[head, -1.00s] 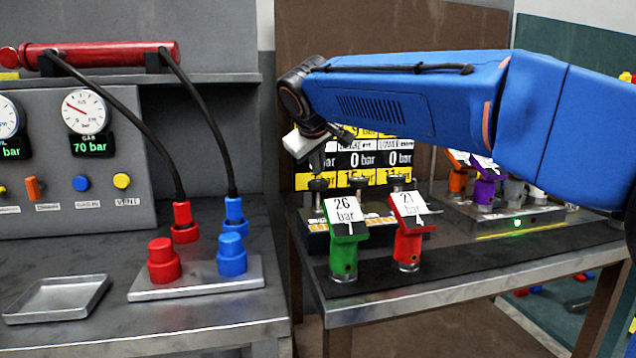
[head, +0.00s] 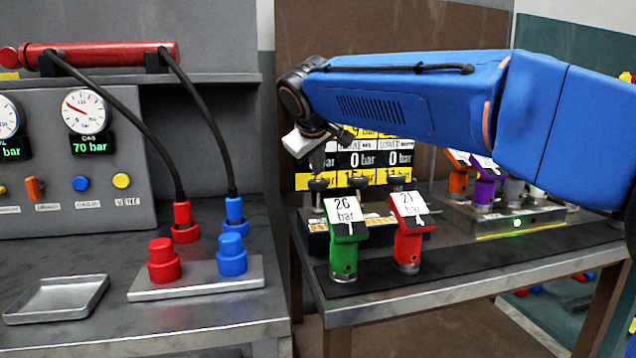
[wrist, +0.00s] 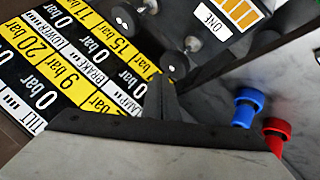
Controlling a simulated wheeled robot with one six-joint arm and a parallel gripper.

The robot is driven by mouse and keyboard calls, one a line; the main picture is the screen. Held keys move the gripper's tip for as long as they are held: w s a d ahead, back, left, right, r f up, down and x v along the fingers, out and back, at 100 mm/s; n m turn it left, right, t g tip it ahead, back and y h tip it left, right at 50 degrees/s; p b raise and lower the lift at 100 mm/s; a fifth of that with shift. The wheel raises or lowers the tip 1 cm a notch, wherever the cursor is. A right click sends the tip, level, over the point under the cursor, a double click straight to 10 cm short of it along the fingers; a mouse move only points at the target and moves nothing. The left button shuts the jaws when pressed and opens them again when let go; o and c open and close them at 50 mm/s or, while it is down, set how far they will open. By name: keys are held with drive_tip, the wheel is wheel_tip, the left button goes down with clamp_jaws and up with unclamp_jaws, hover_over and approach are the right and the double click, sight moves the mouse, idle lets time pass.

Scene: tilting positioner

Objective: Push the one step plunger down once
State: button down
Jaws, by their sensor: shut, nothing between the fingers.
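The plunger beside the ONE label (wrist: 213,18) shows in the wrist view as a dark round cap (wrist: 175,65) on a pale stem. My gripper (wrist: 160,88) is shut and empty, its tips close beside that cap in the picture. I cannot tell whether they touch it. A second plunger cap (wrist: 122,18) is farther up and left. In the head view a row of plungers stands below the pressure sign (head: 355,160); the leftmost (head: 318,184) appears to be the ONE plunger.
A green plug (head: 343,255) and a red plug (head: 408,245) with tilted tags stand in front of the plunger row. Red (head: 164,262) and blue (head: 231,255) couplings sit on the left bench, beside an empty tray (head: 57,298).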

sight(317, 183)
drive_tip(key=shift+f, duration=0.15)
drive_tip(key=shift+f, duration=0.25)
drive_tip(key=shift+f, duration=2.15)
idle(2.5)
drive_tip(key=shift+r, duration=2.55)
drive_tip(key=shift+r, duration=2.5)
